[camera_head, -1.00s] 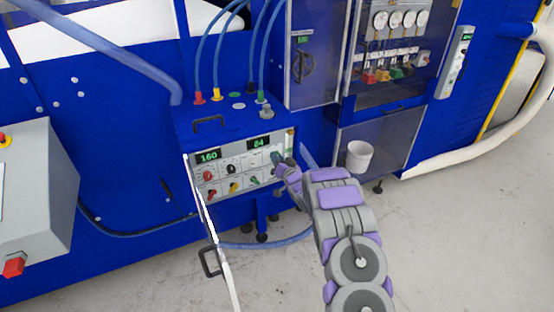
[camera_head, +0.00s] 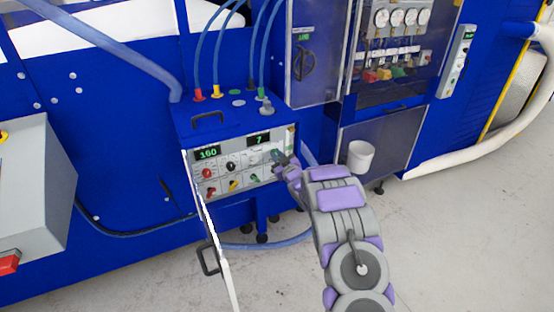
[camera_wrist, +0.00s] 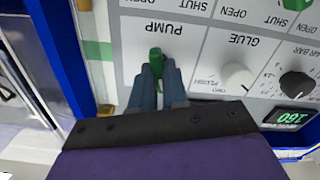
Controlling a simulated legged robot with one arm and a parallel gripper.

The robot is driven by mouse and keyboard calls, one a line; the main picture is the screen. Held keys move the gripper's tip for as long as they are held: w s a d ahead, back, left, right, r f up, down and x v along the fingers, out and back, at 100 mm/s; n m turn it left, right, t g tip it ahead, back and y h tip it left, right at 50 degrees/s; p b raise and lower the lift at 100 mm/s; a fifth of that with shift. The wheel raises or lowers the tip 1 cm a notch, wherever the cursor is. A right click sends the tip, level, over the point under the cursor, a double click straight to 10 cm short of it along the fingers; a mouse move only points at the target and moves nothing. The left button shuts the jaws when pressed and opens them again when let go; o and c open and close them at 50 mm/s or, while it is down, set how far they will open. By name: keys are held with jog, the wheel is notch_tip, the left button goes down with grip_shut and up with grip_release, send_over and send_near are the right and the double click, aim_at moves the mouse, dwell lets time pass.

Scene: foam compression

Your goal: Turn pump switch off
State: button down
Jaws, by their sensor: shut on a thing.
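The pump switch (camera_wrist: 155,56) is a green knob on the white panel. In the wrist view it sits beside the upside-down PUMP label. My gripper (camera_wrist: 163,76) has its two grey-blue fingers shut around the knob, hiding part of it. In the head view my gripper (camera_head: 281,158) is at the right end of the control box front (camera_head: 235,175), and the knob is mostly hidden there. The box's left display (camera_head: 208,153) reads 160 and its right display (camera_head: 258,139) reads 7.
Left of the pump switch in the head view are a red knob (camera_head: 207,173), a black knob (camera_head: 232,168) and lower coloured valves. The open box door (camera_head: 213,225) hangs at the left. A white bucket (camera_head: 360,156) is at the right. Blue hoses rise above the box.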

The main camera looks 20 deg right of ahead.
jog(key=shift+f+n+b, duration=0.15)
jog(key=shift+n+b, duration=0.45)
jog(key=shift+n, duration=0.6)
jog(key=c, duration=1.1)
grip_release()
jog(key=shift+c, duration=0.2)
jog(key=shift+s, duration=0.1)
jog(key=s+p, duration=0.3)
jog(key=s, duration=1.4)
jog(key=shift+d, duration=0.35)
